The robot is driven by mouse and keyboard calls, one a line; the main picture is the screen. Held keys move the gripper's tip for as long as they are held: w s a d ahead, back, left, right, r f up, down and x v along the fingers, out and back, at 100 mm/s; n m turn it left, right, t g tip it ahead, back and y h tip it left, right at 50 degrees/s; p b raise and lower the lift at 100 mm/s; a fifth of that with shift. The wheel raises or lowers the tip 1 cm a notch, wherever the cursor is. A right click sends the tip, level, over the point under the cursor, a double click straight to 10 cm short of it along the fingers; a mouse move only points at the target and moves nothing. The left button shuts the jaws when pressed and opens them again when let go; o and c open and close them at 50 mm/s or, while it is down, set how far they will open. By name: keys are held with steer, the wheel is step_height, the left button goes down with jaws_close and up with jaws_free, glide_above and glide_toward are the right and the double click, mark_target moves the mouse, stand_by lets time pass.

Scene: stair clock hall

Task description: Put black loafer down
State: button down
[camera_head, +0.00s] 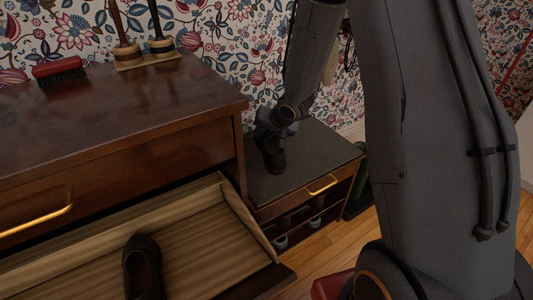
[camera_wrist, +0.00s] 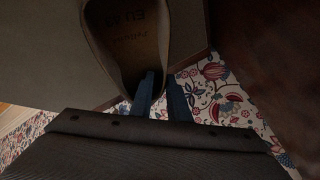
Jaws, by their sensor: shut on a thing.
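A black loafer (camera_head: 273,157) hangs below my gripper (camera_head: 277,122) at the far left part of the low bench's grey top (camera_head: 308,160). I cannot tell whether its sole touches the top. In the wrist view the same loafer (camera_wrist: 97,32) shows its open mouth and a printed insole. My gripper's blue fingers (camera_wrist: 161,92) are shut on its rim, one finger inside and one outside. A second dark loafer (camera_head: 143,268) lies in the open drawer (camera_head: 195,240) of the cabinet.
The brown cabinet (camera_head: 110,120) stands left of the bench and rises above it. On it are a red brush (camera_head: 59,69) and a stand with upright handles (camera_head: 146,60). The bench has a gold-handled drawer (camera_head: 322,185) and lower shelves with shoes. Its front top is clear.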

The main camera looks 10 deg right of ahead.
steer(key=shift+a+f+b, duration=0.15)
steer(key=shift+f+b, duration=0.8)
steer(key=shift+f, duration=2)
steer(key=shift+f, duration=0.15)
steer(key=c, duration=1.7)
jaws_free()
steer(key=p+v, duration=0.3)
steer(key=v, duration=0.7)
steer(key=shift+s+r, duration=0.15)
steer(key=shift+r, duration=0.2)
steer(key=shift+v, duration=0.8)
